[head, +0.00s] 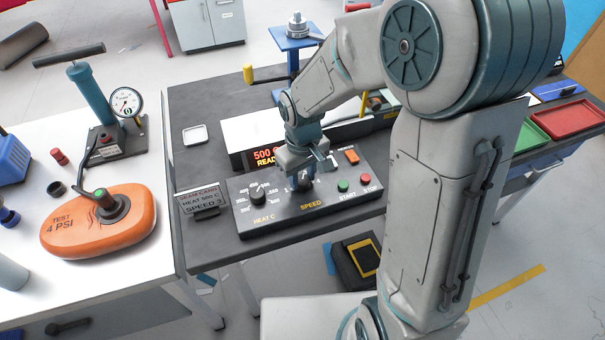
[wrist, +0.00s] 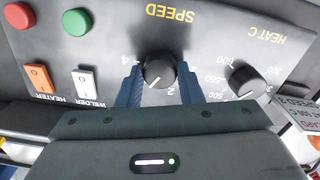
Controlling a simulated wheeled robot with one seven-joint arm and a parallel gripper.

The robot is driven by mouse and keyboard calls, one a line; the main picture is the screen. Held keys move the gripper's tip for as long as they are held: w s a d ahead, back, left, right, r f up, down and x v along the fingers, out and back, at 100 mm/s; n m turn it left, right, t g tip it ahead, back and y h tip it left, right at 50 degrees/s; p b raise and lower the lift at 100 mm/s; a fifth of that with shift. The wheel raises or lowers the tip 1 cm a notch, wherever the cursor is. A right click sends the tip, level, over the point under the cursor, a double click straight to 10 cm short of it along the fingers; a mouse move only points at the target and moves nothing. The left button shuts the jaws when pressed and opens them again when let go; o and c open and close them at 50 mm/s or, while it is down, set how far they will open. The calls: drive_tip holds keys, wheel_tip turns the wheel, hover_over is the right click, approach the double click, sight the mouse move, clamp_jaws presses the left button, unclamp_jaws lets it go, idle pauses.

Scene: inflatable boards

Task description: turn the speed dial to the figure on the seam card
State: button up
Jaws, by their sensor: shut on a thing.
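The speed dial (wrist: 159,69) is a round black knob with a white pointer line on the welder's control panel (head: 330,205). My gripper (head: 303,182) is over it in the head view and largely hides it. In the wrist view my blue fingers stand on both sides of the dial, shut on it. The pointer slants to the lower left there, between the printed 2 and 4; a figure between them is hard to make out. The seam card (head: 202,199) stands left of the panel and appears to read heat 500 C, speed 3. It is partly in the wrist view (wrist: 293,127).
The heat dial (head: 258,196) sits left of the speed dial. Green start (head: 343,186) and red stop (head: 366,180) buttons are on the right. Orange heater (wrist: 37,77) and white welder (wrist: 84,82) switches are close to my gripper. The display (head: 264,158) reads 500, ready.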

sight(303, 180)
drive_tip(key=shift+r, duration=0.1)
drive_tip(key=o, duration=1)
wheel_tip(303, 180, up, 14)
drive_tip(key=shift+f, duration=0.1)
idle(0.4)
drive_tip(key=s+d+m+t, duration=0.1)
drive_tip(key=s+d+m, duration=0.1)
drive_tip(key=s+d, duration=0.2)
drive_tip(key=s+d+m+t, duration=0.1)
drive_tip(key=s+d+m, duration=0.1)
drive_tip(key=s+d, duration=0.2)
drive_tip(key=s+d+m, duration=0.2)
drive_tip(key=s+d, duration=0.2)
drive_tip(key=shift+s+f+t, duration=0.2)
drive_tip(key=shift+f+t, duration=0.05)
drive_tip(key=shift+t, duration=0.15)
